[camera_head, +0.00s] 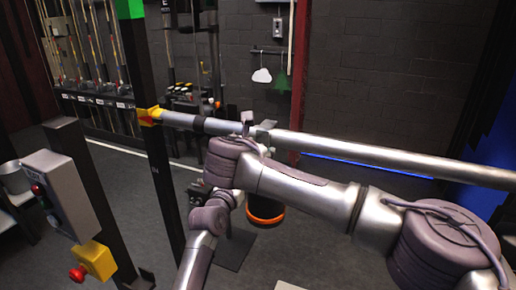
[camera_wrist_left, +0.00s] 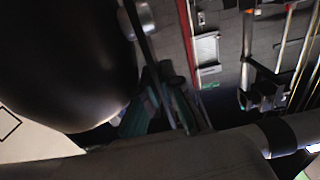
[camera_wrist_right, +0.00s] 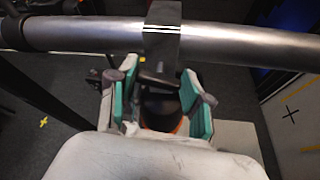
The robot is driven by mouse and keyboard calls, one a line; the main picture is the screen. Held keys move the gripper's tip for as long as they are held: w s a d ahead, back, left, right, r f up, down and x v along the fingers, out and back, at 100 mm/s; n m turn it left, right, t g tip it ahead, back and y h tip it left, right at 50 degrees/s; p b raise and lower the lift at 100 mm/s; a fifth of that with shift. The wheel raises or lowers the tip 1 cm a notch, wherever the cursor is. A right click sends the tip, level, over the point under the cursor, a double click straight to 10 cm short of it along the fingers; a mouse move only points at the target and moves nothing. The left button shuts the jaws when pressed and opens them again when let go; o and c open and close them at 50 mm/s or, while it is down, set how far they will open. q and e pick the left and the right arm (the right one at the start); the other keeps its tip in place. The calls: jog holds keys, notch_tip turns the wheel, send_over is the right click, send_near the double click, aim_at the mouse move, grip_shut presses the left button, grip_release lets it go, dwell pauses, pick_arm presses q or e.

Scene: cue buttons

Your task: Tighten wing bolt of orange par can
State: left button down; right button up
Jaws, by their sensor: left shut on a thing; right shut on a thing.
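The orange par can (camera_head: 265,208), black with an orange rim, hangs below a horizontal metal pipe (camera_head: 350,152). In the right wrist view, its black clamp (camera_wrist_right: 162,42) wraps the pipe and its body (camera_wrist_right: 160,110) shows below. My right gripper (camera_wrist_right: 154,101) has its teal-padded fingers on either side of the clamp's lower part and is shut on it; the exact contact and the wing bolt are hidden. My left gripper (camera_wrist_left: 160,110) is shut on part of the par can, beside a large dark rounded body (camera_wrist_left: 65,60); the held part is too dark to tell.
A control box (camera_head: 62,190) with buttons and a yellow emergency-stop box (camera_head: 95,260) stand at the left. A dark upright post (camera_head: 155,150) rises near the pipe's yellow-capped end (camera_head: 150,116). A grey brick wall (camera_head: 350,80) is behind. My arms cross closely below the pipe.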

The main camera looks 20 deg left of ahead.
jog(key=shift+f, duration=0.1)
jog(key=shift+d+f+m+t+y, duration=0.2)
jog(key=shift+m+t+y, duration=0.6)
jog(key=shift+m, duration=1.35)
jog(key=shift+d+f+m+t+y, duration=0.15)
jog(key=shift+m+t+y, duration=0.3)
jog(key=shift+m+y, duration=1.1)
jog(key=shift+d+f+m+t+y, duration=0.1)
jog(key=shift+f+m+t+y, duration=0.4)
jog(key=shift+m, duration=2.2)
jog(key=shift+r+t, duration=0.25)
jog(key=shift+r, duration=0.05)
jog(key=o, duration=1.2)
jog(key=shift+c, duration=0.2)
